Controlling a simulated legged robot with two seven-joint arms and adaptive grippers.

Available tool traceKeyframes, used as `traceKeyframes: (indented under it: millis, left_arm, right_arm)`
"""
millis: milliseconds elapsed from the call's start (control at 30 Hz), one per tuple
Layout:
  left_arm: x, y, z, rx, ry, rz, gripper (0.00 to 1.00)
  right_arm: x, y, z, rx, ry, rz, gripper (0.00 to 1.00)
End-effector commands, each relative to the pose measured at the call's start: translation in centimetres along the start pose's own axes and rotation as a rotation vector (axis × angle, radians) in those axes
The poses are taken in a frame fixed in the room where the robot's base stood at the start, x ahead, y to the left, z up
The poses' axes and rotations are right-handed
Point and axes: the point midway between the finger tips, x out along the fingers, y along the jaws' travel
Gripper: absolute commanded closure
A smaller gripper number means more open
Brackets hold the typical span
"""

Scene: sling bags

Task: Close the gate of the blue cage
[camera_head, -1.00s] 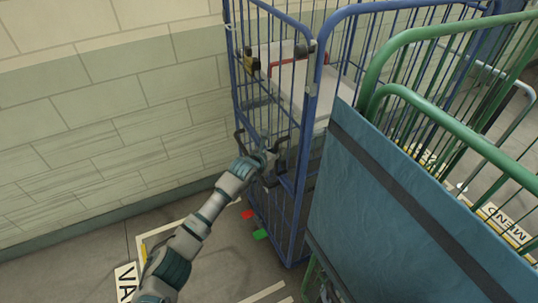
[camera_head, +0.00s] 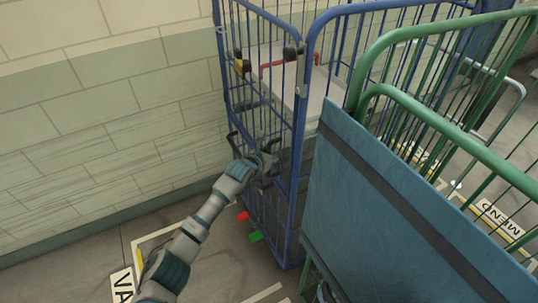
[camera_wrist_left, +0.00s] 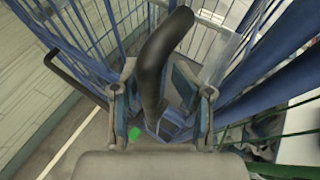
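The blue cage (camera_head: 283,215) stands against the tiled wall in the head view. Its barred blue gate panel (camera_head: 262,110) faces left, with dark handles on it. My left gripper (camera_head: 266,163) is at the gate's front at mid height. In the left wrist view, a black curved handle (camera_wrist_left: 165,50) passes between the fingers of the left gripper (camera_wrist_left: 167,95). The fingers are spread wider than the handle, with gaps visible. Whether one finger touches it is unclear. My right gripper cannot be made out.
A green cage (camera_head: 450,118) with a blue cloth panel (camera_head: 385,205) stands close on the right. A grey box with a red edge (camera_head: 270,70) is inside the blue cage. Red (camera_head: 242,216) and green (camera_head: 255,236) tags lie low by the gate.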

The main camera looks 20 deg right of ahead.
Motion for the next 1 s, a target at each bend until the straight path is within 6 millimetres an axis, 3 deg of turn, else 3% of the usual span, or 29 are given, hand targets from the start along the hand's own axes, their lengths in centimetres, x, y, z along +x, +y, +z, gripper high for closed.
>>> traceKeyframes:
  millis: [167,633,800,1000]
  left_arm:
    - [-1.7,0.2,-0.1,0.0,-0.001,-0.001,0.57]
    - [-9.9,-0.2,0.0,0.001,0.0,0.0,0.57]
    - [-11.3,-0.3,0.0,0.002,0.001,0.0,0.57]
    - [-11.6,-0.3,0.0,0.001,0.002,0.0,0.57]
  right_arm:
    - [0.0,-0.3,0.0,0.001,0.001,-0.001,0.6]
    - [0.0,-0.3,0.0,0.0,0.001,-0.003,0.6]
    - [0.0,-0.3,0.0,0.0,0.001,-0.004,0.6]
    - [0.0,-0.3,0.0,0.0,0.001,-0.004,0.6]
